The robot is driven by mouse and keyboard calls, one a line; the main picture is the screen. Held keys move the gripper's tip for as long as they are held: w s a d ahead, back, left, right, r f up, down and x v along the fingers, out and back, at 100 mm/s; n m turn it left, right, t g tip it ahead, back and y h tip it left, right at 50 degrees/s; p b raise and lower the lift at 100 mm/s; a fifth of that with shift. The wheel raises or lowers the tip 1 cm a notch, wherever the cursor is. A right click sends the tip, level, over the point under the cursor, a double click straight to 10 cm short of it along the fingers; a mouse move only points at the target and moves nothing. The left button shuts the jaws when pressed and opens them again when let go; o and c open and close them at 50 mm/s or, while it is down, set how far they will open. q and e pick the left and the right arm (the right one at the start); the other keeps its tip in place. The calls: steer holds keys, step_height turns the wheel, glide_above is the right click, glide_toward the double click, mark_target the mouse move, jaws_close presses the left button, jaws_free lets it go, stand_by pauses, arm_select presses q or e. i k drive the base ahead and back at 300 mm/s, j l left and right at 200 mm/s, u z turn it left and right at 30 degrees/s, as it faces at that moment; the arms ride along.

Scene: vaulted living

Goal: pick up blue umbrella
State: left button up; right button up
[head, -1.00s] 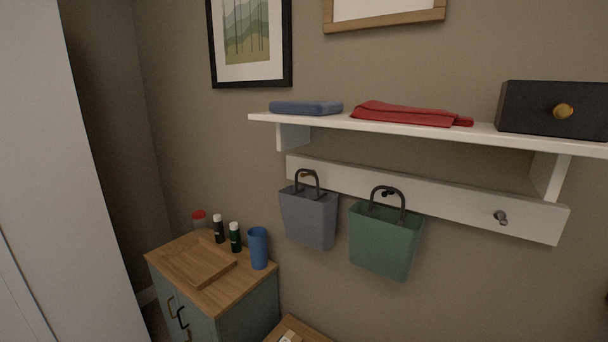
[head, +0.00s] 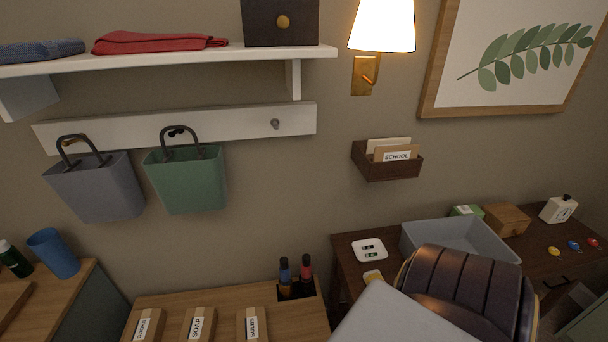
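Two slim upright items stand side by side in a dark slot at the right end of the low wooden bench top, in the lower middle of the head view. One has a blue upper part (head: 284,272) and looks like the blue umbrella, folded; its lower part is hidden in the slot. The other is a red-topped item (head: 306,268) close on its right. They are small here, so I cannot be sure that they are umbrellas.
Boxes labelled BOOKS, SOAP (head: 198,324) and BULBS lie left of the slot. Grey (head: 97,187) and green (head: 187,180) bags hang above from a white rail.

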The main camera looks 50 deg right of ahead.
mark_target(284, 269)
steer(key=k+z, duration=0.2)
steer(key=z, duration=1.1)
